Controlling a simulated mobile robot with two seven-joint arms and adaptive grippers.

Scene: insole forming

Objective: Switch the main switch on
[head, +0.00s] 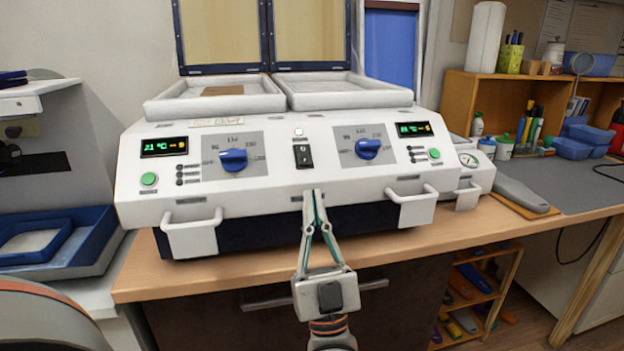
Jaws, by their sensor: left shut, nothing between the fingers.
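The white forming machine (270,185) stands on the wooden bench. Its main switch, a black rocker (303,156), sits in the middle of the sloped front panel, between two blue dials (233,160) (367,148). A small pale round lamp (298,132) is above the switch. My left gripper (314,193) is shut and empty, pointing up toward the panel. Its fingertips appear just below the switch, by the panel's lower edge, apart from the rocker; whether they touch the panel is unclear. My right gripper is not in view.
Two white handles (191,232) (412,206) stick out from the machine's front. Lit green displays (164,146) (414,129) and green buttons flank the dials. A pressure gauge (469,159) is at the right. The grey mat (575,184) has free room.

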